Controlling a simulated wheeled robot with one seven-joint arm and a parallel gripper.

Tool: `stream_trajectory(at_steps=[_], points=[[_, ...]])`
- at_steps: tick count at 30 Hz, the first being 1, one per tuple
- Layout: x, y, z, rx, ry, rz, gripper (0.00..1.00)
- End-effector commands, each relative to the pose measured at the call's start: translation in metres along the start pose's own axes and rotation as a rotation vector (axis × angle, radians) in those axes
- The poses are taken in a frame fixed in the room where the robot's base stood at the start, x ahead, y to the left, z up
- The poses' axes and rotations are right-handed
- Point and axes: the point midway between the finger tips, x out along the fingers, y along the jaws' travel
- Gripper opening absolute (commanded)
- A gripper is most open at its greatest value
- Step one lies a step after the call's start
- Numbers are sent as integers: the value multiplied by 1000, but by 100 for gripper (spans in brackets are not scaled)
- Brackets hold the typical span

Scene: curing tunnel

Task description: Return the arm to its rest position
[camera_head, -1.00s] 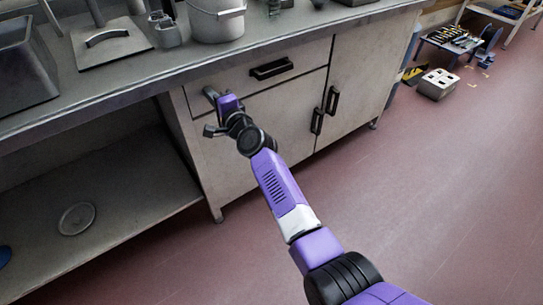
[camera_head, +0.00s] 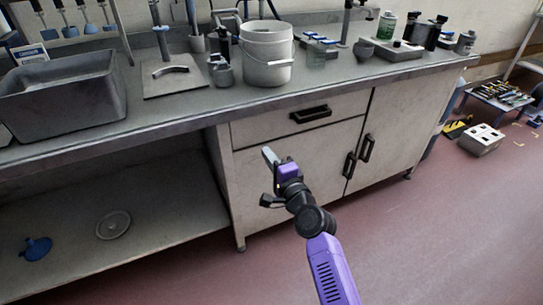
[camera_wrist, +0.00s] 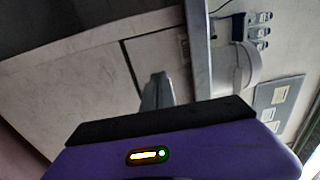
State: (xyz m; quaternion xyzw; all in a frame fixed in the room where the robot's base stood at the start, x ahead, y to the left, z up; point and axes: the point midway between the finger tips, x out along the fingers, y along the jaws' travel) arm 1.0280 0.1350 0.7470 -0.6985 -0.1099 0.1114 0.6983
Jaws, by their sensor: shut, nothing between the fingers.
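In the wrist view the closed fingers (camera_wrist: 155,92) point toward the cabinet and bench edge. My purple and black arm (camera_head: 330,265) reaches up from the bottom of the head view.
The worktop (camera_head: 190,105) holds a grey tub (camera_head: 65,95), a white bucket (camera_head: 266,55) and several bottles and tools. A lower shelf (camera_head: 75,250) holds a round lid (camera_head: 113,225).

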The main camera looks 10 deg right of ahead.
Motion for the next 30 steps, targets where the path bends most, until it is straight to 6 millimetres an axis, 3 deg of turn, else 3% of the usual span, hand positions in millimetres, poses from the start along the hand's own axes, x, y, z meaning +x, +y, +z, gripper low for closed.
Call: stream_trajectory(at_steps=[6, 14, 17, 20, 26, 30], points=[[-17, 0, 0, 0, 0, 0, 0], [-19, -3, -4, -63, 17, -10, 0], [-21, -31, -12, -192, 59, -61, 0], [-47, -39, -19, -373, 115, -88, 0], [-109, -25, -28, -629, 190, -77, 0], [-166, -9, -30, -810, 232, -46, 0]])
